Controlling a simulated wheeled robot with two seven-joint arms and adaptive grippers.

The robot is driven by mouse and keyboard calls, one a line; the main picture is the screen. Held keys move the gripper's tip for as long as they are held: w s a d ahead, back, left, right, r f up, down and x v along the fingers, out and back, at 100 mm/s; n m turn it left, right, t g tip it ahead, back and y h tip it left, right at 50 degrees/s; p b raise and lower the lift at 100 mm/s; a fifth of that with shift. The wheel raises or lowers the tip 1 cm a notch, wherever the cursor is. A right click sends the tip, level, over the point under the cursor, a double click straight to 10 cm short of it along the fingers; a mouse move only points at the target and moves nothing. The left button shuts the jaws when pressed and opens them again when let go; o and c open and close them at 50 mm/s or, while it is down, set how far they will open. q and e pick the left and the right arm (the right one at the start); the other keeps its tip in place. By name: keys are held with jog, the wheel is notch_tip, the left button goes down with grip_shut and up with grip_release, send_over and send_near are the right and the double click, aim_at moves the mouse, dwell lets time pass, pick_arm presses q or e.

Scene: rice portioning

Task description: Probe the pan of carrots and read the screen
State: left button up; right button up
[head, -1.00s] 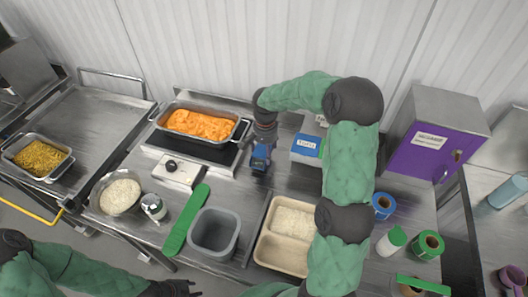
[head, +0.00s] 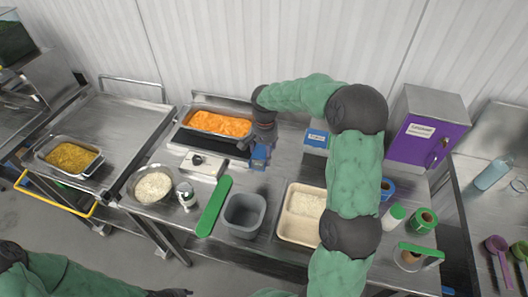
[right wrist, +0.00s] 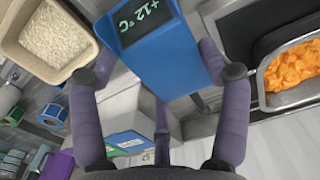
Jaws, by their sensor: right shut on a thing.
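The pan of orange carrots (head: 207,134) sits on a dark-topped unit at the back of the table. My right gripper (head: 261,141) is at the pan's right end and is shut on a blue probe thermometer (head: 260,157). In the right wrist view the thermometer (right wrist: 165,50) sits between the fingers, and its screen (right wrist: 138,20) reads +12 °C. The pan (right wrist: 290,104) is at the right of that view, apart from the thermometer's body. The probe tip cannot be made out. My left gripper (head: 172,293) is low at the bottom edge, cut off.
A box labelled tofu (head: 316,141) stands right of the gripper. In front are a rice bowl (head: 131,190), a green strip (head: 214,206), a grey tub (head: 244,229) and a tray with rice (head: 299,237). A purple-fronted cabinet (head: 425,143) stands right.

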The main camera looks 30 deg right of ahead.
aim_at(263, 153)
jog(key=shift+s+a+r+p, duration=0.15)
jog(key=shift+a+r+p, duration=0.15)
jog(key=shift+r, duration=0.3)
jog(key=shift+r+p, duration=1.8)
jog(key=shift+r, duration=0.8)
